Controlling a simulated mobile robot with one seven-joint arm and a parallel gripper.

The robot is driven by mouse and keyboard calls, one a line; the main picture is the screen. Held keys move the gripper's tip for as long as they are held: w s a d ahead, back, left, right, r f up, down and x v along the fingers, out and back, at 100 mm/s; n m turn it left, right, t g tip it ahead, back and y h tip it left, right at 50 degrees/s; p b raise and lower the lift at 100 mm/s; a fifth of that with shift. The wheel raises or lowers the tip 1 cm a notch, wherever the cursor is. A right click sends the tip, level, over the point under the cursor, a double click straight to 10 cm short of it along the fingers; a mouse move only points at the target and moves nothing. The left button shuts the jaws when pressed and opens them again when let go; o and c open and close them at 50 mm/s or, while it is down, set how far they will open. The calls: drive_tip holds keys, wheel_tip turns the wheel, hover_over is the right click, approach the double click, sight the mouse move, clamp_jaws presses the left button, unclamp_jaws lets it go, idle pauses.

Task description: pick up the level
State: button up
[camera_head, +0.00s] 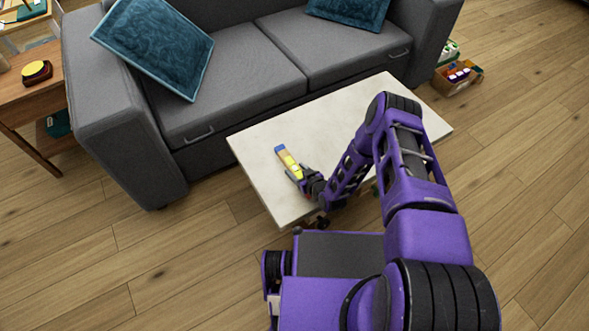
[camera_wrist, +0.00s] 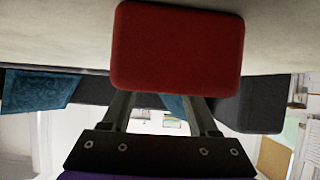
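The level is a long bar with a blue end and a yellow middle (camera_head: 289,162); in the head view it is over the left part of the white table. In the wrist view a red block face (camera_wrist: 178,48), apparently its near end, fills the upper middle. My gripper (camera_head: 299,173) is at the level's near end, with dark fingers beside the yellow part. In the wrist view the fingers run behind the red face, which hides their tips. I cannot tell whether they press on the level, or whether it rests on the table or is raised.
The white table (camera_head: 340,115) is otherwise mostly clear, though my arm hides its right part. A grey sofa (camera_head: 235,92) with blue cushions stands behind it. A wooden side table (camera_head: 30,95) is at the left, and a small box of items (camera_head: 458,80) is on the floor at right.

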clamp_jaws()
